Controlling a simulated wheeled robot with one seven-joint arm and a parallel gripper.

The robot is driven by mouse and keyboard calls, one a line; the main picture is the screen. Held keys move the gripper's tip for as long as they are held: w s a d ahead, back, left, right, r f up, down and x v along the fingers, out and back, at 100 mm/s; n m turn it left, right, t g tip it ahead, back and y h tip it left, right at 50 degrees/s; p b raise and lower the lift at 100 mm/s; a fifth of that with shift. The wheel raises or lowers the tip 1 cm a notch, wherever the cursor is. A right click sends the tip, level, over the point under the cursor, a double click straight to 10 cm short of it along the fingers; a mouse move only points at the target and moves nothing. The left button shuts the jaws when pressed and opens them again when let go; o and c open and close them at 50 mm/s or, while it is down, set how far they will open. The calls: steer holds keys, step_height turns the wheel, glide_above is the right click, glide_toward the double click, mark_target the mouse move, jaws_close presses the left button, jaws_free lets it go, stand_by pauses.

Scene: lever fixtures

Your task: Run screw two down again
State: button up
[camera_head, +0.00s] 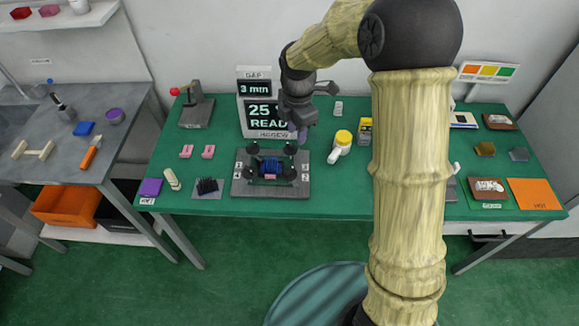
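A fixture with a grey base plate (242,189) stands on the green table. It carries a dark green frame, a blue coil (271,166) and several black round screw heads, one (289,173) at the front right. Small white labels flank the screws, too small to read, so I cannot tell which is screw two. My gripper (302,130) is above and behind the fixture's back right corner, apart from the screws. A small purple piece shows at its lower end; I cannot tell if it is held. The finger opening is not clear. A display (265,112) behind reads "GAP 3 mm", "25" and "READ", partly covered.
A bristly black block (207,187) and a cream cylinder (172,179) stand left of the fixture. Two pink blocks (187,151) lie behind them. A yellow-topped white bottle (341,144) is to the right. My arm hides part of the right table (340,190).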

mark_target(289, 170)
steer(key=a+n, duration=0.1)
steer(key=w+n, duration=0.1)
steer(key=shift+w+a+f+n, duration=0.15)
steer(key=shift+a+f+n, duration=0.1)
steer(key=shift+a+n, duration=0.15)
steer(key=shift+f, duration=0.1)
step_height(289, 170, down, 17)
steer(key=p, duration=0.2)
steer(key=shift+f+p, duration=0.1)
steer(key=shift+p, duration=0.25)
steer(key=shift+c, duration=0.2)
jaws_close()
